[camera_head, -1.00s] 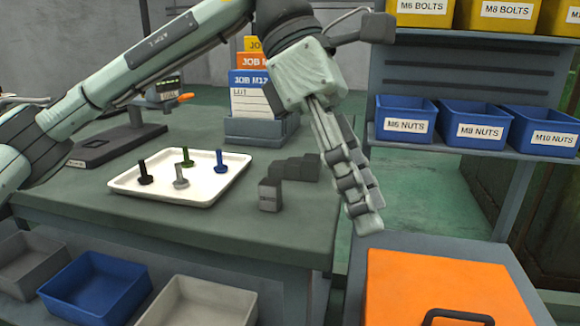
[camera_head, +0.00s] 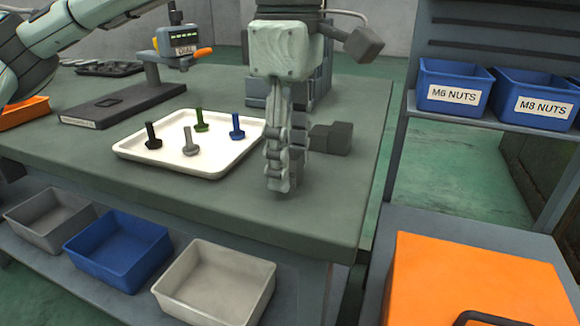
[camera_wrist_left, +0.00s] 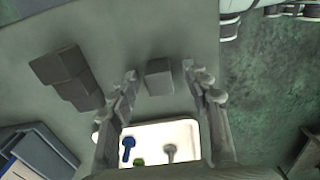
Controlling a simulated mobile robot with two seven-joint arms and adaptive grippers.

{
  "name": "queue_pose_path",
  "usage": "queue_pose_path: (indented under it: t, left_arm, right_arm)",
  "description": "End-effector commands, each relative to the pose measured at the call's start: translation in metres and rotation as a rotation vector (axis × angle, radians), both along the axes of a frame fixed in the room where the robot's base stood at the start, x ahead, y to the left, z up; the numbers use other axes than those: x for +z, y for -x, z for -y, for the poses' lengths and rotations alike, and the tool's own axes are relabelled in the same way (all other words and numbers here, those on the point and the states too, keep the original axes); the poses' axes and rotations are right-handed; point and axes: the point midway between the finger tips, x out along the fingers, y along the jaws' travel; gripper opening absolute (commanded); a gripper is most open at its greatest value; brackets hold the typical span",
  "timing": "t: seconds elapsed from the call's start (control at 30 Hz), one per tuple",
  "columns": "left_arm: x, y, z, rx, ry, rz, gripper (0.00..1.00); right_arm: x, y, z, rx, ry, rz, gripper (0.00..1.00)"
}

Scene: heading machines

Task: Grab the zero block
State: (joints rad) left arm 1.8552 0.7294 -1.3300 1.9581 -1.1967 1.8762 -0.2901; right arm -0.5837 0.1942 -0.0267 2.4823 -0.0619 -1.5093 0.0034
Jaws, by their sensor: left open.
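The zero block, taken to be the small grey block (camera_wrist_left: 158,77), lies on the bench in the left wrist view, between the fingertips of my left gripper (camera_wrist_left: 160,74). Gaps show on both sides of it. In the head view my left gripper (camera_head: 279,186) points down over the bench, right of the white tray, and its fingers largely hide that block. The gripper is open and empty. My right gripper is not in view.
Darker stepped blocks (camera_head: 333,138) stand right of the gripper, also in the left wrist view (camera_wrist_left: 68,76). The white tray (camera_head: 190,168) with several bolts is close on the left. A dial stand (camera_head: 130,100) is farther left. The bench front is clear.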

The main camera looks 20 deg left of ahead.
Motion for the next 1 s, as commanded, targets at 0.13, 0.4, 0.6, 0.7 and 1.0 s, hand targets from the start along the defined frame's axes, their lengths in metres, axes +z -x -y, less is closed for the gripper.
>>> queue_pose_path:
  t: [0.13,0.4,0.6,0.7,1.0]
  left_arm:
    - [-0.0009,0.0001,0.0001,0.000,0.000,0.000,0.48]
    - [-0.0006,0.0001,0.0003,0.000,0.001,0.000,0.23]
    - [-0.0005,0.0001,0.0004,0.000,0.001,0.000,0.00]
    - [-0.0005,0.0001,0.0004,0.000,0.001,0.000,0.00]
    - [0.0023,-0.0002,0.0006,0.000,0.002,0.002,0.00]
  right_arm:
    - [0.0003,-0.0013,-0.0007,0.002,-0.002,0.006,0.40]
    - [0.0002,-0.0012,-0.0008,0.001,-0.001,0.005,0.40]
    - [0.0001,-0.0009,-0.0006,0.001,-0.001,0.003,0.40]
    - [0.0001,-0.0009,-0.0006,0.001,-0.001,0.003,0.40]
    - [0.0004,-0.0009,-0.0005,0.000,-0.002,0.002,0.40]
